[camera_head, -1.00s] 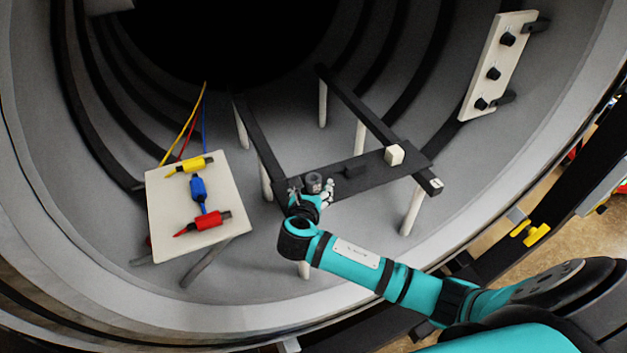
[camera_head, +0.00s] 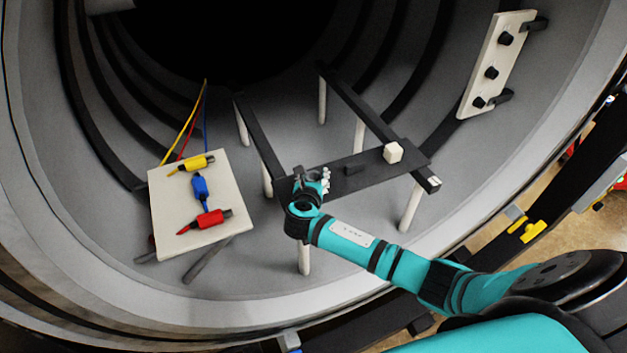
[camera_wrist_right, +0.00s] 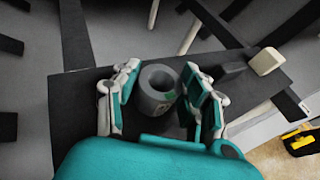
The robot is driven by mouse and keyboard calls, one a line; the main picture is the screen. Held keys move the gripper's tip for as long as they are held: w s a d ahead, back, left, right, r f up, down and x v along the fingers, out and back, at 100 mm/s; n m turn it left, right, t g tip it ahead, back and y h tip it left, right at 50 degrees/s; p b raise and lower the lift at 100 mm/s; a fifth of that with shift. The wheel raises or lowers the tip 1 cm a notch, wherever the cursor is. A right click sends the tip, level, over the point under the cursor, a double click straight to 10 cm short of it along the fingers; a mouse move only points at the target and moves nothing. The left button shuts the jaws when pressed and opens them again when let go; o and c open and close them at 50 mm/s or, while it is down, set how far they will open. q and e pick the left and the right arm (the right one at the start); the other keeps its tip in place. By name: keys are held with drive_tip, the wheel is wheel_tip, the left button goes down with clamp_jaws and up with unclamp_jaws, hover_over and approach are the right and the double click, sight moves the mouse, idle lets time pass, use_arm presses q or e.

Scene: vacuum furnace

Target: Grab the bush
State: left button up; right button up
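The bush (camera_wrist_right: 149,104) is a short grey hollow cylinder. It stands upright on a dark flat plate (camera_head: 372,172) laid across two dark rails. In the right wrist view it sits between the two fingers of my right gripper (camera_wrist_right: 160,96). The fingers are open, one on each side, with a narrow gap to the bush on both sides. In the head view my right gripper (camera_head: 312,182) is at the left end of the plate and mostly hides the bush. My left gripper is not in view.
A white block (camera_head: 393,152) and a small dark block (camera_head: 354,168) stand on the plate to the right. A pale board (camera_head: 231,182) with yellow, blue and red connectors is at left. A pale panel (camera_head: 489,72) with black knobs is on the right furnace wall.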

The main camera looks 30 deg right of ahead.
clamp_jaws()
drive_tip(key=shift+r, duration=0.15)
